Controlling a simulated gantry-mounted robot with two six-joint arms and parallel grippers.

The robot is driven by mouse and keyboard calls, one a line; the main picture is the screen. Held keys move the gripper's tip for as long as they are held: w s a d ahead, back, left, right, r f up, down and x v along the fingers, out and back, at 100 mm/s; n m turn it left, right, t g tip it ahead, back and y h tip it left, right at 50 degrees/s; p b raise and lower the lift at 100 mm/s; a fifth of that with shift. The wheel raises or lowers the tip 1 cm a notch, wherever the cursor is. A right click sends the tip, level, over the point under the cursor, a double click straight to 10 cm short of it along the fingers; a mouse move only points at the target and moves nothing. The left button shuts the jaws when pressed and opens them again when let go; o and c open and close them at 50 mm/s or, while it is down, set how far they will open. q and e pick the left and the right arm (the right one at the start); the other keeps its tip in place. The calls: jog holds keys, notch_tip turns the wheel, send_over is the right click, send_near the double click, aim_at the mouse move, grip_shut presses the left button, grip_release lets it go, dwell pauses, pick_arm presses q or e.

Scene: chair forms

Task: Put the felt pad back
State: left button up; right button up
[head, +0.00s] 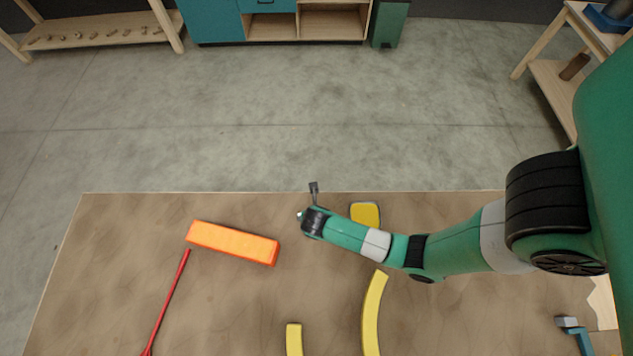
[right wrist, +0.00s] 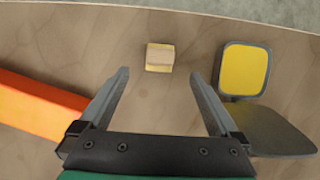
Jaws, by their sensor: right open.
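I cannot tell for sure which thing is the felt pad. A small tan block with yellow edges (right wrist: 160,57) lies on the table ahead of my right gripper, between the lines of its fingers, in the right wrist view. A yellow rounded square with a grey rim (right wrist: 245,70) lies to its right; in the head view it shows (head: 365,213) behind my right arm. A flat dark grey shape (right wrist: 272,132) is beside the right finger. My right gripper (right wrist: 158,85) is open and empty above the table; it also shows in the head view (head: 313,187). My left gripper is out of view.
The wooden table (head: 110,230) also holds an orange block (head: 233,243), a red rod (head: 170,300), two yellow strips (head: 374,310) (head: 294,340) and a blue-handled tool (head: 577,335). The table's far edge is close to my right gripper. Shelves and cabinets stand beyond open floor.

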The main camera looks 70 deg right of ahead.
jog(key=shift+v, duration=1.2)
